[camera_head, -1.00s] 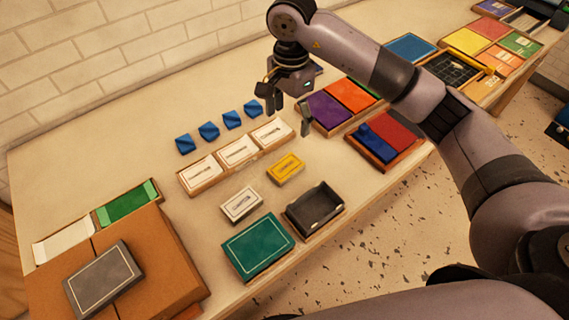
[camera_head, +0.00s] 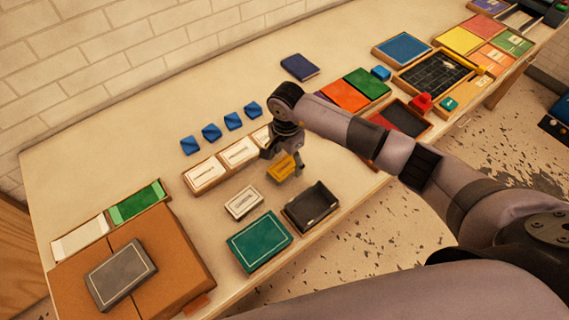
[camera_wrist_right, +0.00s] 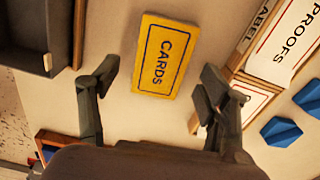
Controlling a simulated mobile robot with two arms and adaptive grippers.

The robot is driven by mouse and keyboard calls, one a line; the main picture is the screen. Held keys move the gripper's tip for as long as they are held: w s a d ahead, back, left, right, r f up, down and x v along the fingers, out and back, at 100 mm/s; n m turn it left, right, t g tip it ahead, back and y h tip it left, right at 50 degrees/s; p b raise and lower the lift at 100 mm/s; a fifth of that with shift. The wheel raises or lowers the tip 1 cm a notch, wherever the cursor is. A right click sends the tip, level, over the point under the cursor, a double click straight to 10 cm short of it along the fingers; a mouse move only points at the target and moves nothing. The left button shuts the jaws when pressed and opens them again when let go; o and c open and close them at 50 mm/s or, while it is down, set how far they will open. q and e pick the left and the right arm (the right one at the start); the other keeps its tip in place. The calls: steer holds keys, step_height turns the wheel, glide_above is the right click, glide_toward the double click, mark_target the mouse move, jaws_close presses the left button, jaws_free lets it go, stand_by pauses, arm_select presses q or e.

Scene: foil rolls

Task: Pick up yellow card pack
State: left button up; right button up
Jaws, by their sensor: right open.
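The yellow card pack (camera_head: 281,168) lies flat on the table, between the white packs and the dark open tray. In the right wrist view it shows whole, with "CARDS" printed on it (camera_wrist_right: 165,55). My right gripper (camera_head: 284,166) is over the pack and partly hides it in the head view. In the wrist view its two fingers (camera_wrist_right: 158,80) are spread apart with the pack showing between and beyond them; nothing is held. Its height above the pack cannot be told exactly. My left gripper is not in view.
A dark open tray (camera_head: 310,206), a white pack (camera_head: 244,202) and a teal box (camera_head: 259,240) lie close by. White packs in a wooden holder (camera_head: 222,166) and several blue pieces (camera_head: 211,132) are behind. The table at the back left is clear.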

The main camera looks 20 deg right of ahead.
steer(key=shift+f, duration=1.1)
steer(key=c, duration=1.3)
steer(key=shift+r, duration=0.1)
